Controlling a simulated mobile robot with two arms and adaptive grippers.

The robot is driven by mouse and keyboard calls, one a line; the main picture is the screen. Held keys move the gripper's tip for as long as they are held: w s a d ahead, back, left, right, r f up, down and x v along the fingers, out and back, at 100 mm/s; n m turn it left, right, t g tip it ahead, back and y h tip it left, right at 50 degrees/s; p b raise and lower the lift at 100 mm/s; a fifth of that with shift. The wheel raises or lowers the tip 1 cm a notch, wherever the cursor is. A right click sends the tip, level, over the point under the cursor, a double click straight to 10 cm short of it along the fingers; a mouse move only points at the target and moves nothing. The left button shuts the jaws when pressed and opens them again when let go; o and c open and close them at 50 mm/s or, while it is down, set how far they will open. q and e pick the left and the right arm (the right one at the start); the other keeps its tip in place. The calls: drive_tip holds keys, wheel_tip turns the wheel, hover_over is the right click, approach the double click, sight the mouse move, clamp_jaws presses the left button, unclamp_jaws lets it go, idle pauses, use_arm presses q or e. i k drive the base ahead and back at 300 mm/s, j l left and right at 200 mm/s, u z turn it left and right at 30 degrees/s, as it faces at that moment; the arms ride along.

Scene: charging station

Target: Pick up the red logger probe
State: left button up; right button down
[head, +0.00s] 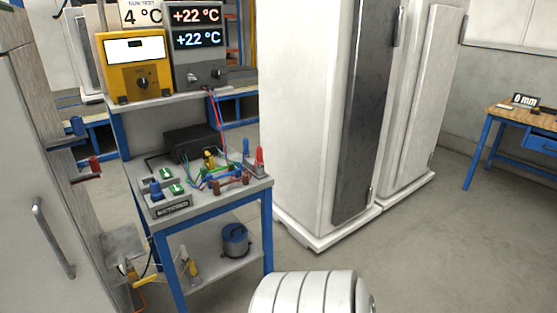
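A small red upright piece (259,158) stands at the right edge of the blue-framed bench top (220,200); it looks like the red logger probe, but I cannot tell for sure at this size. A blue upright piece (246,147) stands just behind it. Another red piece (94,165) sits on a bracket at the left, below a blue piece (77,126) on a similar bracket. A two-line readout box (200,45) shows +22 °C in red and in blue, with thin cables hanging from it. Neither gripper is in view.
A yellow meter (137,65) stands on the bench's upper shelf. Coloured wires and a black box (192,142) crowd the bench top. A tall white cabinet (305,120) is right of it, a grey cabinet (40,210) at the left. Floor (440,255) is clear at the right.

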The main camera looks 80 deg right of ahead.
sight(259, 161)
drive_tip(key=z, duration=2.35)
